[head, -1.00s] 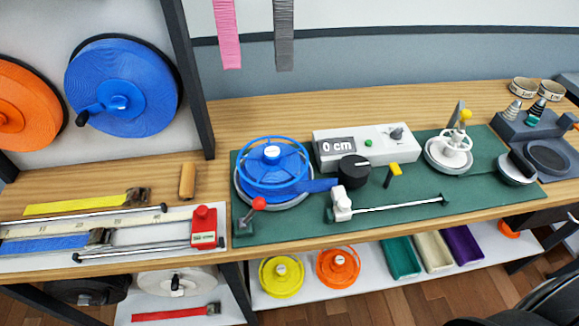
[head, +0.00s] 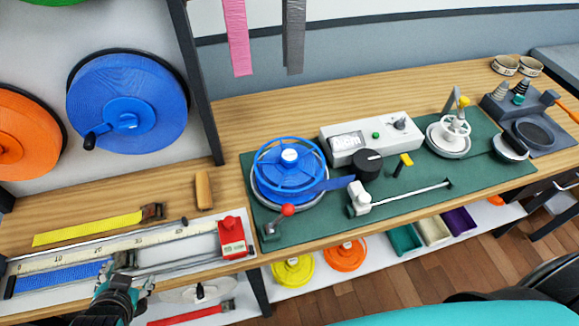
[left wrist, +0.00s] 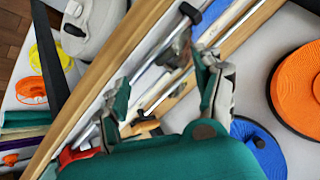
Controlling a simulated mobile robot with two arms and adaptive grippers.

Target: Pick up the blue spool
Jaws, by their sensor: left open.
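The blue spool (head: 287,178) sits on a round holder on the green mat, with a short blue strap running out to its right. A larger blue reel (head: 127,104) with a black crank knob hangs on the wall at left. Part of a blue reel also shows low in the left wrist view (left wrist: 262,152). My left gripper (head: 128,279) is open and empty at the bottom left of the head view, over the front of the ruler board, well to the left of the blue spool on the mat. Its spread fingers show in the left wrist view (left wrist: 160,98). My right gripper is out of view.
A red-handled lever (head: 287,210) stands in front of the spool. A white display box (head: 370,138) and a black knob (head: 367,164) are to its right. Yellow (head: 293,271) and orange (head: 344,256) spools sit on the lower shelf.

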